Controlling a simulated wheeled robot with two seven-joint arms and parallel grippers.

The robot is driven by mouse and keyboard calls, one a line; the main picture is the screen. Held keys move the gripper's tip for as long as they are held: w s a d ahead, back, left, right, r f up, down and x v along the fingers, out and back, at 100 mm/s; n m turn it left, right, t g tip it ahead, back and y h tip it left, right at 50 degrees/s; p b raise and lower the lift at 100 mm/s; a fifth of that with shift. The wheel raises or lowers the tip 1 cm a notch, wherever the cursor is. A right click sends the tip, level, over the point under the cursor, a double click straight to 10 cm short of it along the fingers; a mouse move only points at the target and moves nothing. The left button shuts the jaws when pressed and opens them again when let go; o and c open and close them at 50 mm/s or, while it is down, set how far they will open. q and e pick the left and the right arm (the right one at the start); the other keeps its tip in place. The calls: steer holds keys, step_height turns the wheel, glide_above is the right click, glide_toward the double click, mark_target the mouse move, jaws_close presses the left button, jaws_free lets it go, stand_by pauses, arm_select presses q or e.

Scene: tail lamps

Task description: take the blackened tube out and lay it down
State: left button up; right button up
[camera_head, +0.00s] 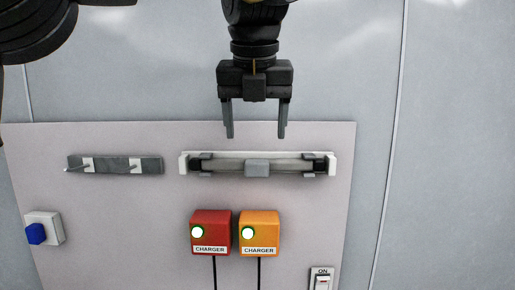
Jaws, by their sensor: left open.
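A grey tube (220,165) with dark, blackened ends sits level in a white lamp holder (184,165) on the pale wall panel. My right gripper is not in view.
A grey bar with two pegs (113,165) is fixed left of the holder. Below are a red charger (211,230), an orange charger (259,230), a blue knob (36,234) and an ON switch (322,282). The panel (110,215) is otherwise bare around them.

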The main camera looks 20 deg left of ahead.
mark_target(257, 162)
arm_select(q)
steer(key=x, duration=0.3)
steer(key=w+x, duration=0.1)
steer(key=x, duration=0.3)
steer(key=shift+a+r, duration=0.1)
steer(key=shift+a, duration=0.05)
steer(key=shift+w+f, duration=0.1)
steer(key=shift+f, duration=0.65)
steer(key=shift+w+f, duration=0.1)
steer(key=shift+f, duration=0.05)
steer(key=c, duration=1)
steer(key=o, duration=0.3)
steer(key=c, duration=0.5)
steer(key=shift+o, duration=0.2)
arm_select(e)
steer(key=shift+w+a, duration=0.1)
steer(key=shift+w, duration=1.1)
